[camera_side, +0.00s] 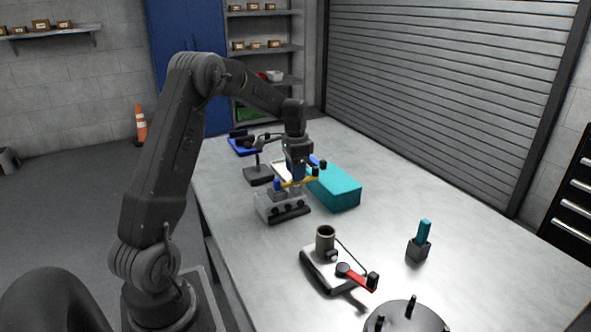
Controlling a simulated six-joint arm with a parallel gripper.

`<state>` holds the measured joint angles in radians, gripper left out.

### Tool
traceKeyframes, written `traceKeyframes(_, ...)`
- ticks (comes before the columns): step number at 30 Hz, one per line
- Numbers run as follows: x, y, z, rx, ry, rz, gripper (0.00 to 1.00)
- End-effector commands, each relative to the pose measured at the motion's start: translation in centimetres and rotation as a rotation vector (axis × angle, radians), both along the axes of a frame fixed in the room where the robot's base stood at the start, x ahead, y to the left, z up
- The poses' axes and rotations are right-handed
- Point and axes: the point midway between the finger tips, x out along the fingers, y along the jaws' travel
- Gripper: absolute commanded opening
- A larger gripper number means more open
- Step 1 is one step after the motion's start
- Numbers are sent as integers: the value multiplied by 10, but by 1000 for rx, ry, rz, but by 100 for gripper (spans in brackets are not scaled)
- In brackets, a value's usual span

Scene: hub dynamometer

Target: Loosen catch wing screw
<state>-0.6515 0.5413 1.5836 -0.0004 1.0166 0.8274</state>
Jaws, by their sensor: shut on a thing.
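A grey block-shaped fixture (283,207) stands on the table with dark round parts on its front face. A yellow bar (287,184) lies across its top, with a blue upright knob (277,184) near the left end. My gripper (297,182) points down over the top of this fixture and is shut on a small part there. The jaws hide most of that part, so I cannot make out its shape or whether it is the wing screw.
A teal box (335,188) stands close to the right of my gripper. A dark stand (258,175) is behind left. In front are a device with a grey cup and red lever (357,277), a teal-handled piece (420,242) and a dark round plate (405,318).

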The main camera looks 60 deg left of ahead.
Motion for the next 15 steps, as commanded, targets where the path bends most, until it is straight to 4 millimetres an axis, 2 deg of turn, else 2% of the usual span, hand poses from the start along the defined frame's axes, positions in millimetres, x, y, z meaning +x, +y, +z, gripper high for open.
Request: traceKeyframes(15, 0, 0, 0, 1, 0, 489, 23)
